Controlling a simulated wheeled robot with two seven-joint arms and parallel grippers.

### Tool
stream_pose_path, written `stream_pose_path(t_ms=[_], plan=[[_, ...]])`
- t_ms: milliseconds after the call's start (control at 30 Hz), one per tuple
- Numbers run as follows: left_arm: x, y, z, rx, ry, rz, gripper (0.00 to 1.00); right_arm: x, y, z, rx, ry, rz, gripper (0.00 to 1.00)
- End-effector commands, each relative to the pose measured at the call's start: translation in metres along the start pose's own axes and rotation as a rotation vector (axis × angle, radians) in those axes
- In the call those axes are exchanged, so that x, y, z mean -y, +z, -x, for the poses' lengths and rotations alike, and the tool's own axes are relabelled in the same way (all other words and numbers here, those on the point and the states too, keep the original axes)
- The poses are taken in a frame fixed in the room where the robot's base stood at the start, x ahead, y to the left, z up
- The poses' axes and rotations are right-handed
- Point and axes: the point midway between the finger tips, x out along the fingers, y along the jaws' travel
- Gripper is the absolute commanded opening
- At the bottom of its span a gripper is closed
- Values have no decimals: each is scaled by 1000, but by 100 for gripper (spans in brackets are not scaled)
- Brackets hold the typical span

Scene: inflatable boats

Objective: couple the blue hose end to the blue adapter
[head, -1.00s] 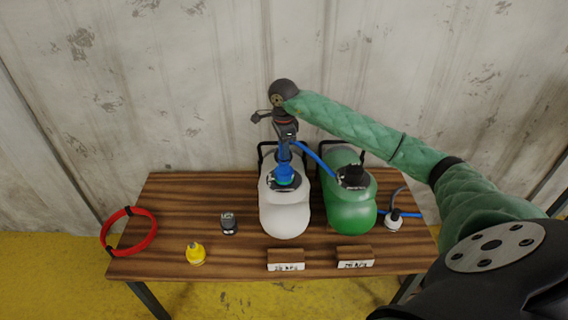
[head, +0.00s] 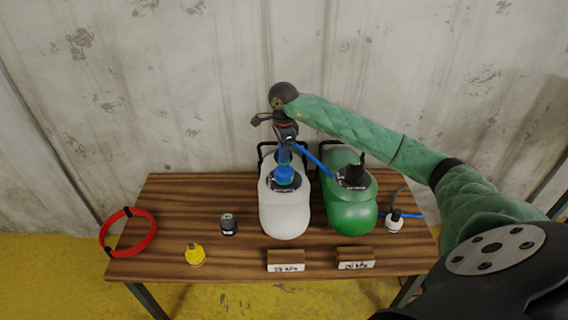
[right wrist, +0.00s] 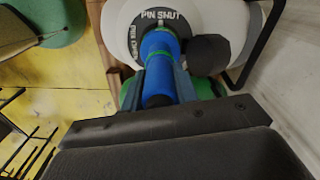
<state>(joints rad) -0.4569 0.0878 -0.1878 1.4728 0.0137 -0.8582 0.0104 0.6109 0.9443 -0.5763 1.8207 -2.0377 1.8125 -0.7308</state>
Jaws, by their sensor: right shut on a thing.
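The blue hose end (head: 284,154) is upright in my right gripper (head: 285,147), above the white pump (head: 284,214). The blue adapter (head: 284,174) is on top of that pump, directly below the hose end. In the right wrist view the dark fingers are shut on both sides of the blue hose end (right wrist: 158,80), in line with the pump's top and its "PIN SHUT" label. The hose end meets the adapter or is very close; I cannot tell whether they are locked. My left gripper is not in view.
A green pump (head: 351,212) stands close on the right, with the blue hose (head: 313,160) passing toward it. A white fitting (head: 394,222), yellow fitting (head: 195,254), dark fitting (head: 229,224) and red hose coil (head: 128,234) lie around. Two labelled blocks stand in front.

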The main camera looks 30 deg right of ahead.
Motion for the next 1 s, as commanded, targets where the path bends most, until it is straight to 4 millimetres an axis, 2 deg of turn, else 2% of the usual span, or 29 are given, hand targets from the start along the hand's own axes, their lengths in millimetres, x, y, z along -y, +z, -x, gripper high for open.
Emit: stream_pose_path(t_ms=[167, 200, 300, 667, 833, 1000], plan=[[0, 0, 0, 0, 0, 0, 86, 0, 0, 0, 0, 0, 0, 6], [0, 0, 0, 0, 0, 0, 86, 0, 0, 0, 0, 0, 0, 37], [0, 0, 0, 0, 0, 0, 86, 0, 0, 0, 0, 0, 0, 55], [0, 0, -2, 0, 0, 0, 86, 0, 0, 3, 0, -1, 0, 55], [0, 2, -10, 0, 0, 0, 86, 1, 0, 19, 0, -3, 0, 55], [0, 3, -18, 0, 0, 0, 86, 1, 0, 43, 0, -3, 1, 55]])
